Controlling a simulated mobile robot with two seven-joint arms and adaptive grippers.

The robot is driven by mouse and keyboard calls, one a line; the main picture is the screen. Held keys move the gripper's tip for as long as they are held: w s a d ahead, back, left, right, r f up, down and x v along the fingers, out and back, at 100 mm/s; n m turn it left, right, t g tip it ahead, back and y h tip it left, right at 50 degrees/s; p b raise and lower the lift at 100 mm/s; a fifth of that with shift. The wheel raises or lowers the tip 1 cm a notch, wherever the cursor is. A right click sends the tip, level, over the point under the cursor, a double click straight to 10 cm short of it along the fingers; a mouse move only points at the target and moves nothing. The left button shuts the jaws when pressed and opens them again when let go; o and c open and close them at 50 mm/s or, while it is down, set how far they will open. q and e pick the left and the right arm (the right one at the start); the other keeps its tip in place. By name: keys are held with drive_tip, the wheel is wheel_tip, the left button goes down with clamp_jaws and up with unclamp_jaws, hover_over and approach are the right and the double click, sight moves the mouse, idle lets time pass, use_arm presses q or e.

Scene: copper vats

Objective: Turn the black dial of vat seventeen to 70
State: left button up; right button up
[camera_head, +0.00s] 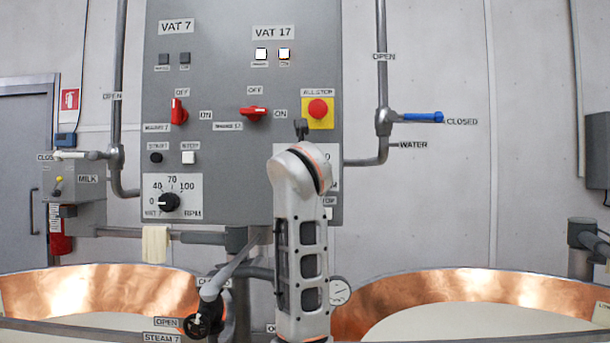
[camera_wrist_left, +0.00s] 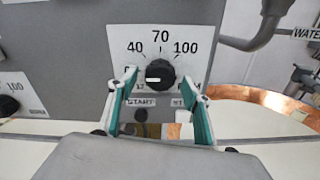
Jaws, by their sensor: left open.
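The black dial of vat seventeen (camera_wrist_left: 160,73) is in the middle of the left wrist view, on a white scale plate (camera_wrist_left: 143,38) marked 40, 70 and 100. A white mark on the dial points left, toward the low end of the scale; the lettering there is partly covered by a finger. My left gripper (camera_wrist_left: 159,79) is open, its two green-lined fingers on either side of the dial. Whether they touch it I cannot tell. In the head view my own arm hides this dial and the gripper. My right gripper is in neither view.
The grey panel (camera_head: 225,60) also carries the vat 7 dial (camera_head: 169,202), the vat 17 red switch (camera_head: 254,114) and a red all-stop button (camera_head: 318,108). START and another button sit below the dial. A blue-handled water valve (camera_head: 422,117) and copper vats (camera_head: 480,286) are nearby.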

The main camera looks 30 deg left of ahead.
use_arm(q)
drive_tip(key=shift+c, duration=0.3)
drive_tip(key=c, duration=1)
drive_tip(key=shift+c, duration=0.2)
